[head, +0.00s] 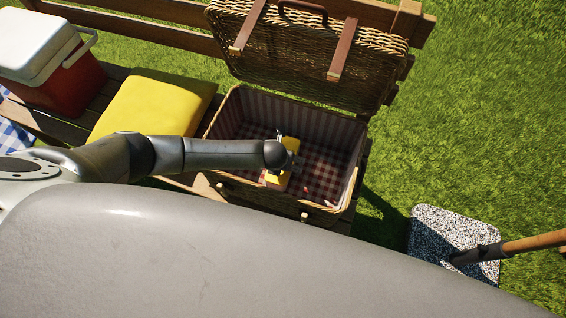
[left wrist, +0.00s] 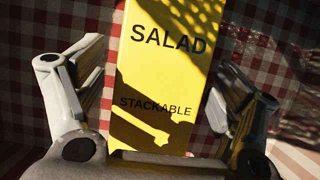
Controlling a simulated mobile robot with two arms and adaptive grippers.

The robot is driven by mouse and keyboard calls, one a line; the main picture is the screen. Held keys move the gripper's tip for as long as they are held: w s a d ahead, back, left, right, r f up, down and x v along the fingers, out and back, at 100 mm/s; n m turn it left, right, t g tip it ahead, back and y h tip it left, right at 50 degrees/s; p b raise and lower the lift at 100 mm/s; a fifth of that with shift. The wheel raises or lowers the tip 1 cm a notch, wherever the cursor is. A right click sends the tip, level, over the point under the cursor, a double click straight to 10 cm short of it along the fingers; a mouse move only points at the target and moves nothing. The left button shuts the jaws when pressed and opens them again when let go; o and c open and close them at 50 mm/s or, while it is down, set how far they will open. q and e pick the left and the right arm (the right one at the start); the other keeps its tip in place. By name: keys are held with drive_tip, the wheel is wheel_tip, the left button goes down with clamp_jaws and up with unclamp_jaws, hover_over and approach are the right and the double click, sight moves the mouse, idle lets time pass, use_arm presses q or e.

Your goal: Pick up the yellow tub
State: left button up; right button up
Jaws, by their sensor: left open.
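The yellow tub (head: 290,143) is inside the open wicker picnic basket (head: 212,120), on its red-checked lining. In the head view my left arm partly covers the tub. In the left wrist view the tub (left wrist: 157,80) is marked "SALAD" and "STACKABLE", and a gripper shadow falls across it. My left gripper (left wrist: 160,68) is open, with one finger to each side of the tub and checked cloth showing in the gaps. In the head view my left gripper (head: 285,161) is down in the basket, mostly hidden by its own wrist. My right gripper is not in view.
The basket's lid (head: 290,55) stands open at the back. A yellow cushion (head: 155,103) and a red cooler with a white lid (head: 35,40) are to the left on the wooden bench. A speckled slab (head: 430,232) with a pole lies on the grass to the right.

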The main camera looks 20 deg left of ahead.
use_arm(q)
drive_tip(key=c, duration=1.5)
drive_tip(key=shift+o, duration=0.2)
drive_tip(key=shift+r, duration=0.2)
